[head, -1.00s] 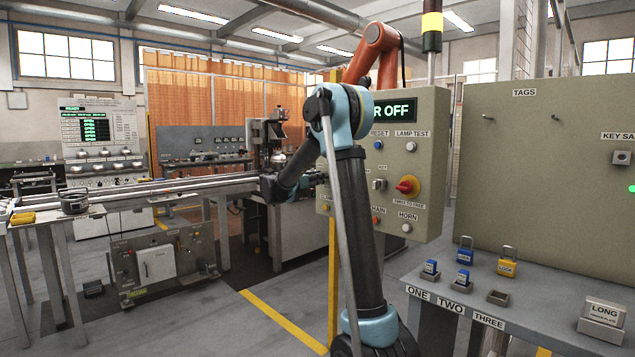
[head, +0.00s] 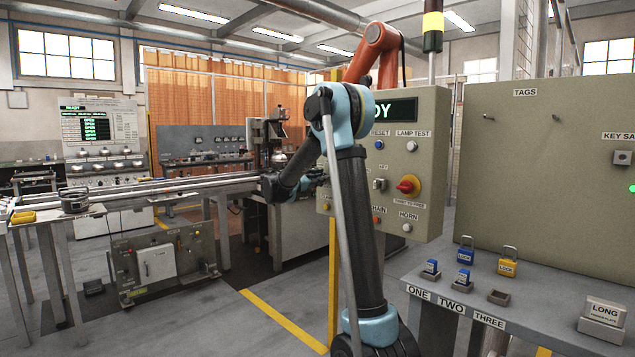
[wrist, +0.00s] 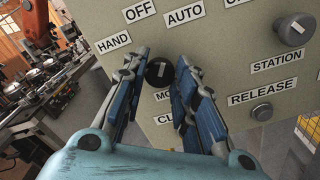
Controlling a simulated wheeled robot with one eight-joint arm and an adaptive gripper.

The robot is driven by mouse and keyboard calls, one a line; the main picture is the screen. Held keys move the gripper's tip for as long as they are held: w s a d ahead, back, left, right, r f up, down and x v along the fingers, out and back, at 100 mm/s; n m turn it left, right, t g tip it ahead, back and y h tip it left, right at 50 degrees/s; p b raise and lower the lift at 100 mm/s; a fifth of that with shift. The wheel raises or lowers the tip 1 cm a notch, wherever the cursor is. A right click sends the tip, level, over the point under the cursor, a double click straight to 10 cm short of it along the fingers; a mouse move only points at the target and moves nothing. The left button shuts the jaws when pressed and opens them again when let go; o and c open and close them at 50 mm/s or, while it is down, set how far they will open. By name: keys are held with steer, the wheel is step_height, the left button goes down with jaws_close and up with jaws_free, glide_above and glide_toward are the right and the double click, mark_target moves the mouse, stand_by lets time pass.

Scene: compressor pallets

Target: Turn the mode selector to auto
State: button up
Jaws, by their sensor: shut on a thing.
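The mode selector (wrist: 158,73) is a round black knob with a pale pointer mark on the grey panel in the wrist view. HAND, OFF and AUTO labels stand around it. The pale mark points roughly upward, toward the side of the OFF (wrist: 140,8) and AUTO (wrist: 184,14) labels; I cannot tell exactly which one it meets. My gripper (wrist: 162,60) has its blue-padded fingers on both sides of the knob and is shut on it. The label below the knob is partly hidden by a finger. In the head view my arm hides the selector.
A second knob (wrist: 292,30) sits right of the selector, above STATION and RELEASE labels. In the head view, the panel (head: 430,130) has a red twist knob (head: 407,185) and several buttons. A shelf with padlocks (head: 507,262) stands at the right.

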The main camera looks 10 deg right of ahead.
steer(key=shift+d+m, duration=0.2)
steer(key=shift+m, duration=0.9)
steer(key=o, duration=1)
steer(key=shift+o, duration=0.2)
steer(key=shift+s+a, duration=0.1)
steer(key=shift+a, duration=0.1)
steer(key=v, duration=1.1)
steer(key=shift+s+a, duration=0.15)
steer(key=shift+a, duration=0.1)
